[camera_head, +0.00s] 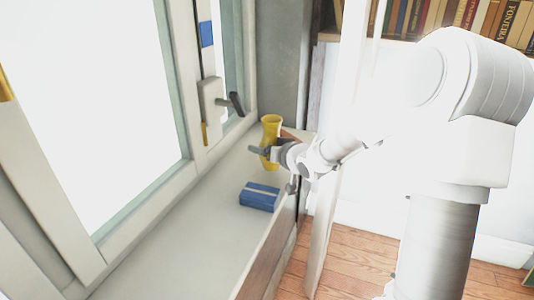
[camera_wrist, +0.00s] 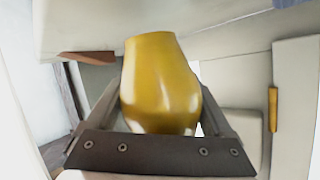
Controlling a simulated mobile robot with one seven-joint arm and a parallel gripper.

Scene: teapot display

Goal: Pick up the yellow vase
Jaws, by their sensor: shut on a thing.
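The yellow vase (camera_head: 271,127) stands near the far end of the window sill in the head view, upright or close to it. My gripper (camera_head: 262,151) reaches it from the right at about its middle. In the wrist view, the glossy yellow vase (camera_wrist: 160,85) fills the space between the two fingers of my gripper (camera_wrist: 160,110). The fingers are shut on it, one on each side. Part of the vase is hidden behind the gripper in the head view. I cannot tell whether its base touches the sill.
A blue box (camera_head: 260,196) with a pale band lies on the sill (camera_head: 190,235), nearer than the vase. A bookshelf (camera_head: 470,22) stands at the back right. The near sill is clear.

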